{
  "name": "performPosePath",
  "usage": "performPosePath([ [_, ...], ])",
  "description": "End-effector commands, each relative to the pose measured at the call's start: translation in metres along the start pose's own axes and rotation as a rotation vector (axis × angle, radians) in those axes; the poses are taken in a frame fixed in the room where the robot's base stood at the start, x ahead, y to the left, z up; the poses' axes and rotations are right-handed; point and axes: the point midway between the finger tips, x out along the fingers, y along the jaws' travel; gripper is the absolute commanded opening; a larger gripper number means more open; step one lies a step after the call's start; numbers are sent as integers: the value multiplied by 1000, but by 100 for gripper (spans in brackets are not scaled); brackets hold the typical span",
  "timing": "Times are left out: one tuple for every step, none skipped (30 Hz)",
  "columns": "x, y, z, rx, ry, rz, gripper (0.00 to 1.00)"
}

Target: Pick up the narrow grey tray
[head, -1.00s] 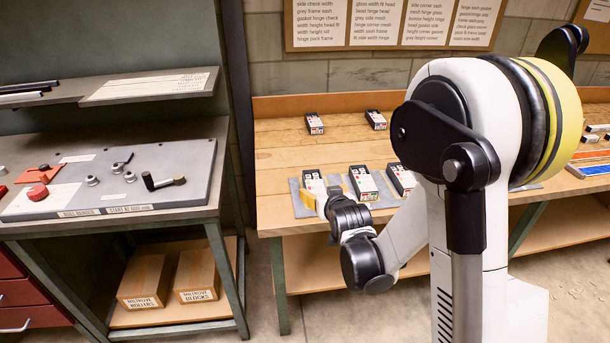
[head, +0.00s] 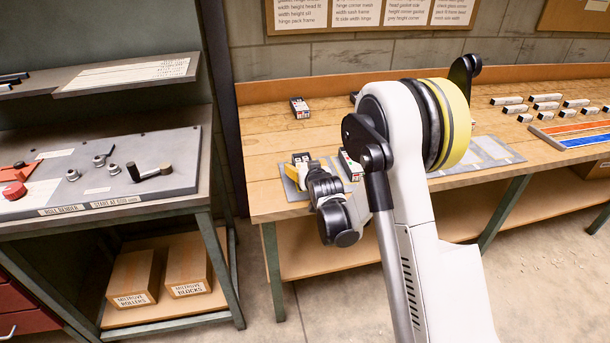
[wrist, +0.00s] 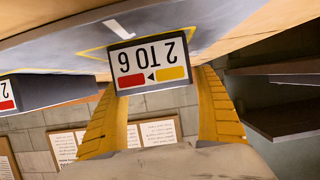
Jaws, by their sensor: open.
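A narrow dark grey tray, its end bearing a white label (wrist: 150,62) with "2 TO 6" and red and yellow patches, appears upside down in the wrist view. It stands on a grey mat with yellow outlines (wrist: 75,48). My gripper (wrist: 157,80) is open, with one yellow finger on each side of the label end. I cannot tell whether the fingers touch the tray. In the head view my gripper (head: 297,171) is low at the mat's left end, partly hiding the tray (head: 301,157) there.
A similar labelled tray (head: 350,165) stands close on the right, partly behind my arm; another (head: 300,107) is farther back. Several small white-labelled boxes (head: 545,104) and a blue and orange rack (head: 580,131) are at the right. The bench (head: 262,140) is clear at left.

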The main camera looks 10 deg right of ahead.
Motion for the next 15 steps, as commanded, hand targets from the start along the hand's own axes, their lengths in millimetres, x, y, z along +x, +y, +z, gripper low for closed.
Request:
performPosePath([
  [5, 0, 1, 0, 0, 0, 81],
  [6, 0, 1, 0, 0, 0, 81],
  [7, 0, 0, 0, 0, 0, 81],
  [8, 0, 0, 0, 0, 0, 81],
  [8, 0, 0, 0, 0, 0, 81],
  [7, 0, -1, 0, 0, 0, 81],
  [7, 0, -1, 0, 0, 0, 81],
  [7, 0, -1, 0, 0, 0, 81],
  [7, 0, -1, 0, 0, 0, 79],
  [7, 0, -1, 0, 0, 0, 70],
  [7, 0, -1, 0, 0, 0, 60],
  [7, 0, -1, 0, 0, 0, 48],
  [7, 0, -1, 0, 0, 0, 39],
  [7, 0, -1, 0, 0, 0, 30],
  [7, 0, -1, 0, 0, 0, 19],
])
